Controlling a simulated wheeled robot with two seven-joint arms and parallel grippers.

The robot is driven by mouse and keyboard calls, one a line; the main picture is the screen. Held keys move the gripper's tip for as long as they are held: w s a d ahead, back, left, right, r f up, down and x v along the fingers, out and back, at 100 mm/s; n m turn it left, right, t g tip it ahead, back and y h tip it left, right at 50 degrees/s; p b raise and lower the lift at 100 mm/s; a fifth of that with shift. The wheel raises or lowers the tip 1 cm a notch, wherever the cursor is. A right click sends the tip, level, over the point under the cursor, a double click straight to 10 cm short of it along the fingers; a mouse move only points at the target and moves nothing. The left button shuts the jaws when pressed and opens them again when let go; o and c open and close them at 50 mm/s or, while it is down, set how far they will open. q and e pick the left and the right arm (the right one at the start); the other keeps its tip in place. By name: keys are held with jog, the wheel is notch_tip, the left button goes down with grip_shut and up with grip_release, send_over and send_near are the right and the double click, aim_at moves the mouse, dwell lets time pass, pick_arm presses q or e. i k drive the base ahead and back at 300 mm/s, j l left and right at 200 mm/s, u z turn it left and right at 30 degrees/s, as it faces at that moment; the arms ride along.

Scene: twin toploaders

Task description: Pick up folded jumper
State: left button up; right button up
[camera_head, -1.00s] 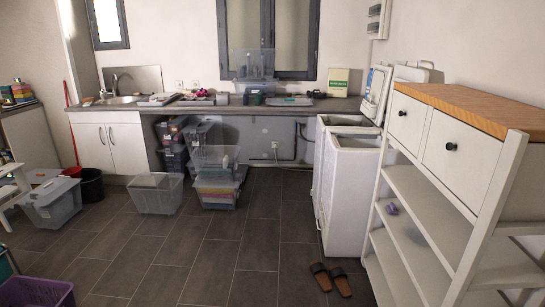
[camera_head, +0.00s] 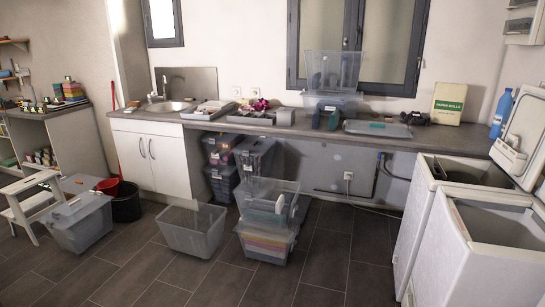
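I cannot make out a folded jumper for certain in this view. Two white top-loaders stand side by side at the right. The rear one (camera_head: 417,206) and the front one (camera_head: 446,262) are open at the top, and a raised lid (camera_head: 527,133) shows above them. The inside of the front tub looks empty from here; the bottom of the rear one is hidden. Neither of my grippers is in view.
A long counter (camera_head: 300,126) runs along the back wall with a sink (camera_head: 168,106) and clear bins on it. Clear bins (camera_head: 192,229) and stacked bins (camera_head: 266,241) stand on the floor. A step stool (camera_head: 28,205) is left. Dark floor (camera_head: 330,265) before the top-loaders is free.

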aim_at(334, 118)
jog(key=i+z, duration=0.15)
jog(key=i, duration=0.4)
jog(key=i+j+z, duration=0.1)
jog(key=i, duration=0.45)
jog(key=i+j+z, duration=0.15)
jog(key=i, duration=0.4)
jog(key=i+j+z, duration=0.1)
jog(key=i+j, duration=0.2)
jog(key=i, duration=0.2)
